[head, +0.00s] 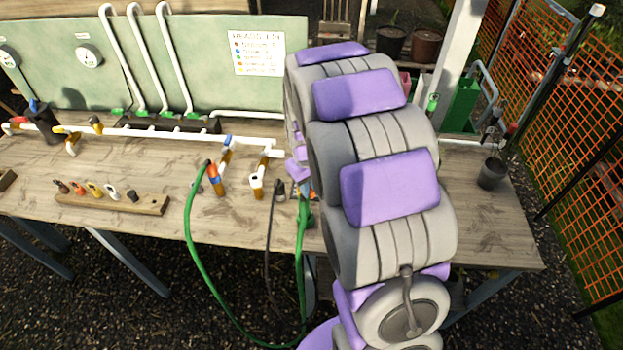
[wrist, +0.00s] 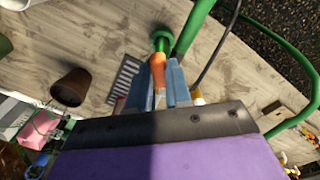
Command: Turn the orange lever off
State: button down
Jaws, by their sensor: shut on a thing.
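The orange lever (wrist: 157,63) shows in the wrist view, sticking out from a green fitting (wrist: 162,40) over the wooden bench. My gripper (wrist: 161,80) has its two blue-grey fingers on either side of the lever and is shut on it. The lower part of the lever is hidden between the fingers.
A green hose (head: 203,265) and a dark hose (head: 268,258) hang off the front edge. A white pipe with several taps (head: 172,133) runs along the bench. A wooden rack (head: 112,204) lies left. A dark pot (head: 491,173) stands right; bare bench surrounds it.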

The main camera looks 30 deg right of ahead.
jog(key=m, duration=0.1)
jog(key=a+m+p, duration=0.1)
jog(key=m, duration=0.1)
jog(key=shift+a+r+m, duration=0.1)
jog(key=shift+m, duration=0.2)
jog(key=shift+w+a+m+p, duration=0.1)
jog(key=shift+a+m+p, duration=0.2)
jog(key=shift+m, duration=0.35)
jog(key=shift+w+a+m+p, duration=0.1)
jog(key=shift+m+p, duration=0.25)
jog(key=shift+m, duration=0.3)
jog(key=c, duration=1)
grip_release()
jog(key=shift+c, duration=0.2)
notch_tip(320, 180, up, 17)
jog(key=p, duration=0.1)
jog(key=shift+s+a, duration=0.2)
jog(key=shift+a, duration=0.25)
